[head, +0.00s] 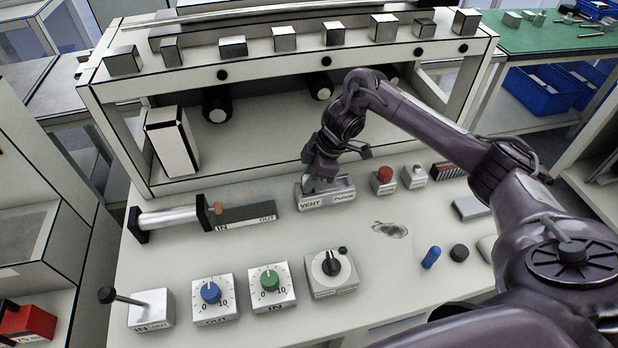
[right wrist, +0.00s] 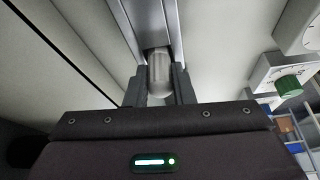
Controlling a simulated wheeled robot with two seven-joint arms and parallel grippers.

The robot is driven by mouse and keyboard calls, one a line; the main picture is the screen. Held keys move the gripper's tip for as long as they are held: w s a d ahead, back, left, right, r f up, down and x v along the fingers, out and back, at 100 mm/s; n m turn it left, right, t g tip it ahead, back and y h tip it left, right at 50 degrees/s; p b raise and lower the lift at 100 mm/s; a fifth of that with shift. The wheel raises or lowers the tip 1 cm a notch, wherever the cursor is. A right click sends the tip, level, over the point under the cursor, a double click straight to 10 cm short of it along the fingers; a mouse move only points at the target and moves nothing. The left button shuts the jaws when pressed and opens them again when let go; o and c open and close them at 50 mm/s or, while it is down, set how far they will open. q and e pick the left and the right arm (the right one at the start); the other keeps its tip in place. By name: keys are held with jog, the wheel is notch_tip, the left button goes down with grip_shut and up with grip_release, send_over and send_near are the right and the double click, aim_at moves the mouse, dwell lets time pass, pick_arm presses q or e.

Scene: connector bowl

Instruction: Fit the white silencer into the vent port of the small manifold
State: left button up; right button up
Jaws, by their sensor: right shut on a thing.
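The small manifold (head: 340,196), a pale block marked VENT and PURGE, stands in the middle of the worktop. My right gripper (head: 316,184) is over its left, VENT end, pointing down. In the right wrist view my right gripper (right wrist: 158,88) is shut on the white silencer (right wrist: 158,70), a pale rounded cylinder between the two dark fingers. The silencer's far end meets the grey manifold (right wrist: 172,28) there. I cannot tell how deep it sits in the port, which is hidden. In the head view the gripper hides the silencer. My left gripper is not in view.
A red button box (head: 383,181) stands close right of the manifold; a dark IN/OUT block (head: 245,214) is to its left. Dial boxes (head: 272,287) line the front. A blue plug (head: 431,257) and black cap (head: 459,252) lie to the right. A raised shelf (head: 290,65) stands behind.

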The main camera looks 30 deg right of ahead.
jog(key=o, duration=0.9)
jog(key=shift+f, duration=0.1)
jog(key=shift+o, duration=0.2)
jog(key=p+v, duration=0.2)
jog(key=v, duration=1)
jog(key=shift+p, duration=0.4)
jog(key=shift+s+d, duration=0.1)
